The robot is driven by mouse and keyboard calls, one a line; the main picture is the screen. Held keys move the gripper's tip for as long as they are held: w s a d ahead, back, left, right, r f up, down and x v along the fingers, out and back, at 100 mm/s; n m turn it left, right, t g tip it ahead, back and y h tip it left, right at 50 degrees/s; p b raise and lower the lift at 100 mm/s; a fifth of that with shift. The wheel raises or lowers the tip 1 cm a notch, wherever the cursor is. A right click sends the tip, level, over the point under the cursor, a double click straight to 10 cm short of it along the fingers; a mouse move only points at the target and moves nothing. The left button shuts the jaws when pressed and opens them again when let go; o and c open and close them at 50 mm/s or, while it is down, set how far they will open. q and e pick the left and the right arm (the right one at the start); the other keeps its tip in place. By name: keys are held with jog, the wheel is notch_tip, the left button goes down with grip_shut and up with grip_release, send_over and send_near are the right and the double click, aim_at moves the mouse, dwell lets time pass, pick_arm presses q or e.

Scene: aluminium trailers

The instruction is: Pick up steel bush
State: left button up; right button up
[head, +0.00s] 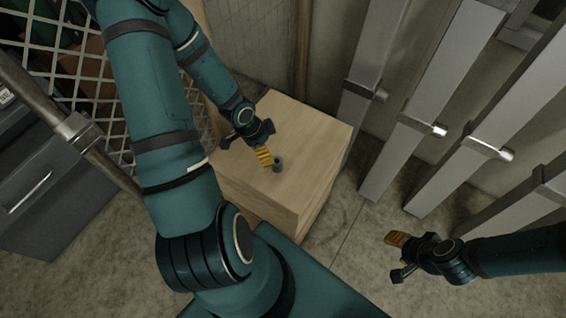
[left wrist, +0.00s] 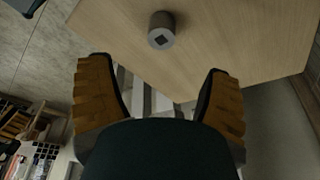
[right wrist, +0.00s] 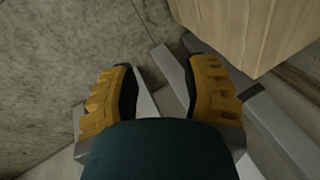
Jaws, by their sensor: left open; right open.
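The steel bush (head: 278,163) is a small grey cylinder standing on top of a light wooden block (head: 315,125). In the left wrist view the bush (left wrist: 162,30) shows a dark square hole in its end and sits beyond the fingertips, between their lines. My left gripper (head: 264,157) is beside the bush in the head view, its yellow fingers open. It shows open and empty in the left wrist view (left wrist: 160,85). My right gripper (head: 393,256) is open and empty, low to the right of the block, away from the bush.
Aluminium rails (head: 408,125) lean against the wall on the right. A metal mesh (head: 100,60) and a grey case (head: 50,185) stand at the left. The concrete floor (head: 350,240) is clear between the block and my right gripper.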

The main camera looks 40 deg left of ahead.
aim_at(277, 161)
pick_arm(q)
jog(key=b+x, duration=0.2)
jog(key=x, duration=0.4)
jog(key=shift+f, duration=0.25)
jog(key=shift+w+b+x, duration=0.15)
jog(key=shift+b+x, duration=0.45)
jog(key=shift+x, duration=0.9)
jog(key=shift+w+b+x, duration=0.1)
jog(key=shift+b+x, duration=0.5)
jog(key=shift+x, duration=0.9)
jog(key=shift+r, duration=0.15)
grip_shut()
pick_arm(e)
jog(key=f, duration=0.1)
jog(key=s+f, duration=0.1)
jog(key=f, duration=0.3)
jog(key=shift+s+a, duration=0.2)
jog(key=shift+s, duration=0.15)
